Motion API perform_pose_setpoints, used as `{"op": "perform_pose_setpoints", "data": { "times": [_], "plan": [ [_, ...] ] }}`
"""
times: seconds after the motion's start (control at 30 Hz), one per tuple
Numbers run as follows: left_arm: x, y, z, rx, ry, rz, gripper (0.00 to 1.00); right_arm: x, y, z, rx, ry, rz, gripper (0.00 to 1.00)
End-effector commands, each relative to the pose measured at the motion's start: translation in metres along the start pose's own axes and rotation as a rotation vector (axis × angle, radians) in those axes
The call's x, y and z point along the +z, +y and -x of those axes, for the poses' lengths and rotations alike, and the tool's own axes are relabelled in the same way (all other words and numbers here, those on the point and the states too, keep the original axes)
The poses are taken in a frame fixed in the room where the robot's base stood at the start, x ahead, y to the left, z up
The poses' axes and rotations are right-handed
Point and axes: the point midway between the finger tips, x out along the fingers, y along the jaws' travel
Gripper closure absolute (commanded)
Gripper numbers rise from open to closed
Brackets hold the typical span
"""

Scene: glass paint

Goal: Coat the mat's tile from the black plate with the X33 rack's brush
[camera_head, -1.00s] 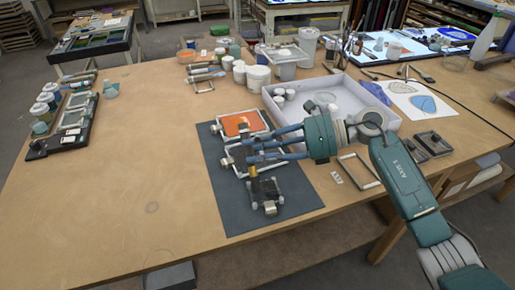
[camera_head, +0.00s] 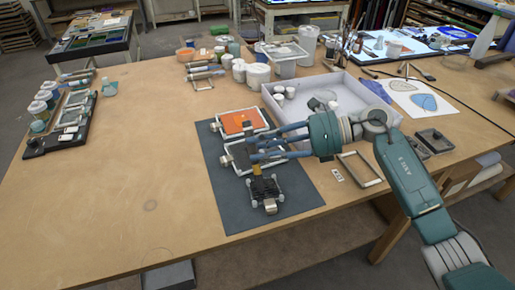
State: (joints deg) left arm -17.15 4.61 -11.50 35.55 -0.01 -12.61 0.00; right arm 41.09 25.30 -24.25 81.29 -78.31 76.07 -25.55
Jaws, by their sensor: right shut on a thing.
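A dark grey mat (camera_head: 219,205) lies on the wooden table. On it is an orange tile (camera_head: 243,122) in a pale frame at the back. Below it a second pale frame holds a dark plate (camera_head: 240,157), partly hidden by my fingers. A black clamp-like piece (camera_head: 264,188) with pale corners lies near the front of the mat. My right gripper (camera_head: 252,152) comes in from the right, low over the dark plate, shut on a brush, mostly hidden; a yellowish part (camera_head: 256,170) shows just below the fingertips. My left gripper is not in view.
A pale tray (camera_head: 345,88) with small white pots stands behind my right gripper. An empty frame (camera_head: 359,169) and a small label (camera_head: 337,175) lie right of the mat. A rack (camera_head: 62,138) with jars stands at the left. The table's left middle is clear.

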Motion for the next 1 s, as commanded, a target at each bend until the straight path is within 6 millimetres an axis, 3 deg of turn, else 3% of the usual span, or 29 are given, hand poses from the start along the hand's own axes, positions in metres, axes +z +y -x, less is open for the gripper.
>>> {"op": "perform_pose_setpoints", "data": {
  "times": [0.1,0.5,1.0],
  "plan": [
    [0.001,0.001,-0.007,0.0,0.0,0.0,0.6,-0.002,-0.005,0.007,-0.003,0.0,0.002,1.0],
    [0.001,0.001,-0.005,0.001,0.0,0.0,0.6,0.001,-0.003,0.01,-0.002,0.001,0.001,1.0],
    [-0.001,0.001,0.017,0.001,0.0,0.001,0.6,0.036,0.023,0.024,-0.001,0.0,0.002,1.0]
  ]
}}
